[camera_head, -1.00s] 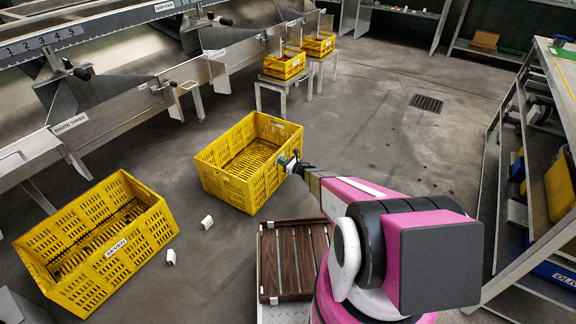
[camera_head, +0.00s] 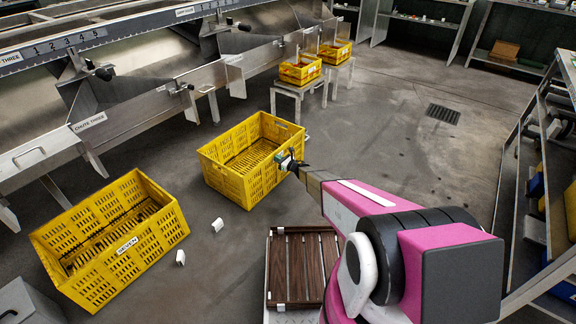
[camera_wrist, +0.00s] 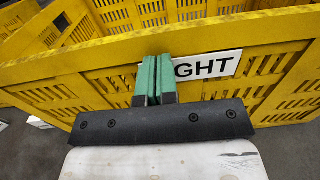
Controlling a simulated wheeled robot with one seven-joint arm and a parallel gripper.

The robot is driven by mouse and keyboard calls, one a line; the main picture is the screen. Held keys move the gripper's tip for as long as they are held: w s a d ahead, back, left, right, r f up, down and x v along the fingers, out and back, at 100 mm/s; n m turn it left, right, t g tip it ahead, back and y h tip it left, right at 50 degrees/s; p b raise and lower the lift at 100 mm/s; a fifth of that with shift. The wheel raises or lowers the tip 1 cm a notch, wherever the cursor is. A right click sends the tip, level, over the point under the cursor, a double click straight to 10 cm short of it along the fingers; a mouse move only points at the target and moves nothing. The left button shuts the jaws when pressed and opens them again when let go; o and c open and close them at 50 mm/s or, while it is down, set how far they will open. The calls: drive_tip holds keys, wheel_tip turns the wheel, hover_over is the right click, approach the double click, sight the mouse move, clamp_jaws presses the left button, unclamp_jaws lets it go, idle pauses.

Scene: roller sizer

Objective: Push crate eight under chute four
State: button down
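Crate eight (camera_head: 228,184) is a yellow slatted crate standing upright on the floor, in the middle of the head view. In the wrist view its near wall (camera_wrist: 107,88) fills the middle, with a white label reading "GHT" (camera_wrist: 218,67), partly hidden behind my fingers. My gripper (camera_head: 284,160) is at the crate's right-hand wall in the head view. Its green fingertips (camera_wrist: 152,62) are together with nothing between them. They look pressed to the outside of that wall. The chute right of chute three (camera_head: 88,122) shows no readable number.
Crate seven (camera_head: 120,247) stands at the lower left, with two white blocks (camera_head: 217,225) on the floor beside it. Two small yellow crates (camera_head: 300,70) sit on metal stands (camera_head: 298,92) beyond crate eight. Shelving (camera_head: 540,170) lines the right. Floor between is open.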

drive_tip(key=x, duration=1.6)
drive_tip(key=shift+s, duration=0.1)
